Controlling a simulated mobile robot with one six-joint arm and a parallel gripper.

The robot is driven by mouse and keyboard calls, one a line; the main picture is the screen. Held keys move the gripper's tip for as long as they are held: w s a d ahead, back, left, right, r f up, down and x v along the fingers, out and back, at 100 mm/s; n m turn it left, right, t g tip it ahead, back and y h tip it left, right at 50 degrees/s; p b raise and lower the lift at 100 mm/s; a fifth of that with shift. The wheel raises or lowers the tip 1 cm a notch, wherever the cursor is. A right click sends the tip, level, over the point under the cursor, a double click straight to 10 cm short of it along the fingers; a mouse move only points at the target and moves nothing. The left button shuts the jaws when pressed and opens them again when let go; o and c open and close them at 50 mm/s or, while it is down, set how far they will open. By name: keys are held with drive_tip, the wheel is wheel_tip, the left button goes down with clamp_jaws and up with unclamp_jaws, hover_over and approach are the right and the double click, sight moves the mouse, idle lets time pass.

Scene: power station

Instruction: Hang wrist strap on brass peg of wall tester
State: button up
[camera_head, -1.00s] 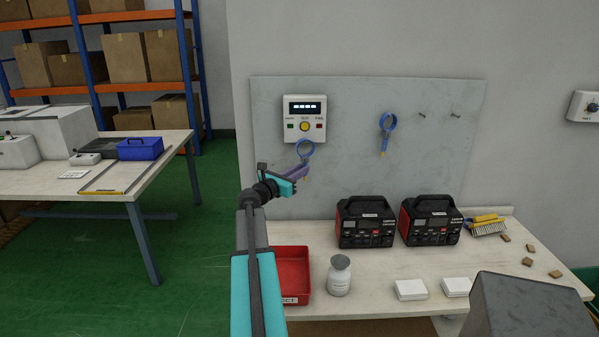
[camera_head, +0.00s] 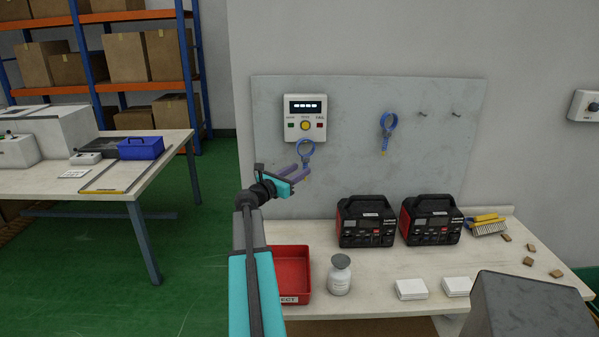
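The brass peg is too small or covered to make out behind the loop. My gripper (camera_head: 303,172), with purple fingers on a teal body, is just below and left of the strap.
A second blue strap (camera_head: 386,132) hangs on the panel (camera_head: 350,100) to the right, beside two bare pegs (camera_head: 422,114). On the bench below stand a red tray (camera_head: 305,262), a white bottle (camera_head: 340,275) and two black-red units (camera_head: 366,220). Open air lies left of my gripper.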

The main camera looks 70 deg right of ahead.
drive_tip(key=b+v, duration=0.1)
drive_tip(key=v, duration=1.1)
drive_tip(key=shift+a+b, duration=0.25)
drive_tip(key=shift+b, duration=0.15)
drive_tip(key=shift+w, duration=0.1)
